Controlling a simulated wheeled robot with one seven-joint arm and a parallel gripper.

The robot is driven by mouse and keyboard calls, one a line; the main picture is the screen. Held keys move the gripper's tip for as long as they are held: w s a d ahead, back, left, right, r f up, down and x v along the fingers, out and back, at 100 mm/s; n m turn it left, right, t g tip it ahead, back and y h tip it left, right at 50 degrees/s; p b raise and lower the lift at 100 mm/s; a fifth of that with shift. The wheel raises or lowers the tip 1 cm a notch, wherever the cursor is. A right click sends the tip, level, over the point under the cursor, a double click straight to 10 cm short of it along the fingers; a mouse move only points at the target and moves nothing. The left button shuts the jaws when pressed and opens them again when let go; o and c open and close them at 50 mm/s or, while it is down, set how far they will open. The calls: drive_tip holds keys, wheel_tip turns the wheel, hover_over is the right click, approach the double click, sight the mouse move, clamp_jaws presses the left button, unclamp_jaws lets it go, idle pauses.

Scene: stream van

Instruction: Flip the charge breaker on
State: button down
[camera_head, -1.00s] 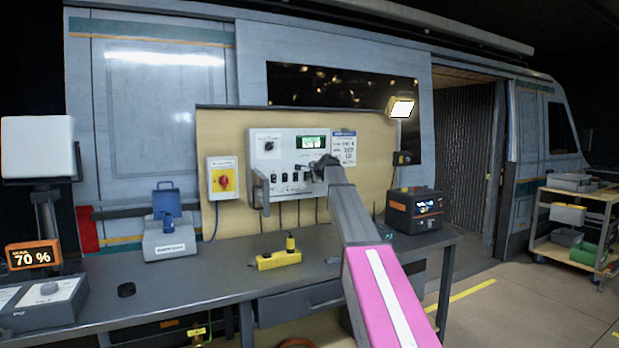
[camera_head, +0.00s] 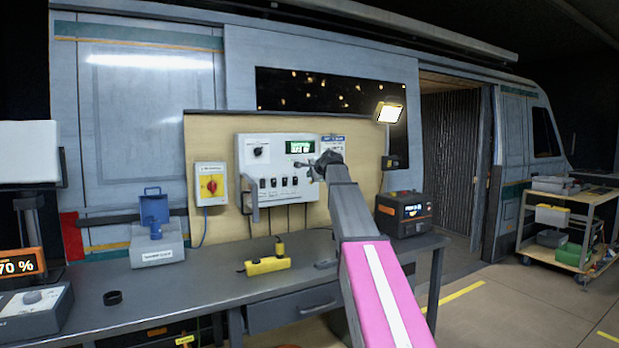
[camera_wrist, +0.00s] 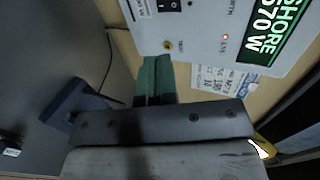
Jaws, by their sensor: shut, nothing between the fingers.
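The pale control panel (camera_head: 250,152) hangs on the tan board, with a row of small dark breaker switches (camera_head: 273,183) along its lower half and a green display above. I cannot read which one is the charge breaker or how each is set. My gripper (camera_head: 314,170) is at the panel's right part, right of the switches. In the wrist view its dark green fingers (camera_wrist: 152,75) are shut and empty, close below the panel face (camera_wrist: 190,30). One black rocker switch (camera_wrist: 168,5) shows there, cut by the top edge, ahead of the fingertips and apart from them.
A red-and-yellow rotary switch (camera_head: 210,186) is left of the panel. The grey bench (camera_head: 200,285) below carries a yellow socket block (camera_head: 267,265), a grey box with a blue handle (camera_head: 155,240) and an orange-black power unit (camera_head: 404,214). A lamp (camera_head: 389,113) stands at upper right.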

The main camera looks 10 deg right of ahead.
sight(296, 184)
drive_tip(key=shift+f, duration=0.25)
drive_tip(key=shift+s+f, duration=0.2)
drive_tip(key=shift+f, duration=0.3)
drive_tip(key=shift+w, duration=0.1)
drive_tip(key=x, duration=0.9)
drive_tip(key=r+x, duration=0.1)
drive_tip(key=x, duration=0.3)
drive_tip(key=shift+w+a+f, duration=0.15)
drive_tip(key=shift+w+a, duration=0.05)
drive_tip(key=shift+w, duration=0.35)
drive_tip(key=shift+w, duration=0.2)
drive_tip(key=shift+f, duration=0.1)
